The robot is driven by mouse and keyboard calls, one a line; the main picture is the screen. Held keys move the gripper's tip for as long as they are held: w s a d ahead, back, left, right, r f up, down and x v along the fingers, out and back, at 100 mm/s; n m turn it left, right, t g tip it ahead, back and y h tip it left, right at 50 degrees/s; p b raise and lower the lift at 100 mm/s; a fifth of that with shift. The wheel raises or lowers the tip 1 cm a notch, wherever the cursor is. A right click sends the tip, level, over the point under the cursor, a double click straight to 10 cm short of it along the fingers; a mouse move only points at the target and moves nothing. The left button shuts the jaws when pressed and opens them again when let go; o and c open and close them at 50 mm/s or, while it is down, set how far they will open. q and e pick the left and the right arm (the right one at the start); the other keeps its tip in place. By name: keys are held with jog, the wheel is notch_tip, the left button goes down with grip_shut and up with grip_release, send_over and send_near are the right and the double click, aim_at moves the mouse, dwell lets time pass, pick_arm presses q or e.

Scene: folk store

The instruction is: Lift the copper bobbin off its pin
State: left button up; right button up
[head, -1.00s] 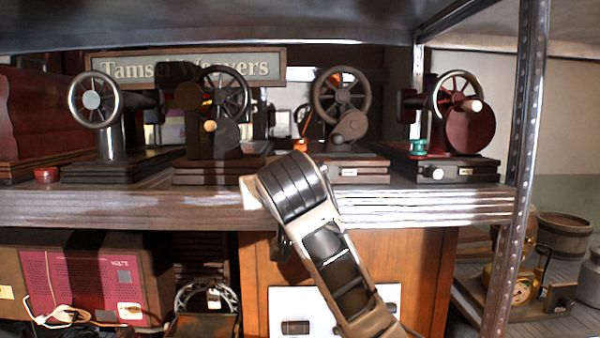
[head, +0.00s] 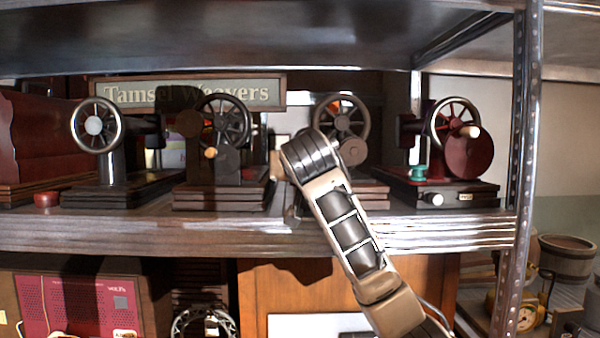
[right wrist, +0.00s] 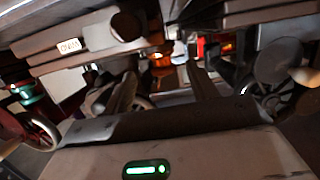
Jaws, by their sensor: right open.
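My right arm reaches up to the shelf from the lower right in the head view, and its wrist hides its fingers there. In the right wrist view, which is strongly rolled, my right gripper (right wrist: 163,82) is open, its two fingers apart with nothing clearly between them. A small orange-copper piece (right wrist: 160,60), likely the copper bobbin, shows just beyond the fingertips. Its pin cannot be made out. In the head view my wrist covers the front left of the third machine (head: 342,122), where the bobbin is hidden. My left gripper is not in view.
Similar wheeled machines stand along the shelf (head: 130,235) to both sides. A green bobbin (head: 418,174) sits on the rightmost one, and a red one (head: 46,200) at far left. A metal post (head: 523,150) stands at the right, and an upper shelf hangs above.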

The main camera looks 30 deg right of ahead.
jog(key=shift+w+d, duration=0.15)
jog(key=shift+w, duration=0.2)
jog(key=x, duration=0.1)
jog(key=p+x, duration=0.1)
jog(key=x, duration=0.2)
jog(key=shift+w+r, duration=0.2)
jog(key=shift+w, duration=0.05)
jog(key=c, duration=1.1)
jog(key=shift+o, duration=0.2)
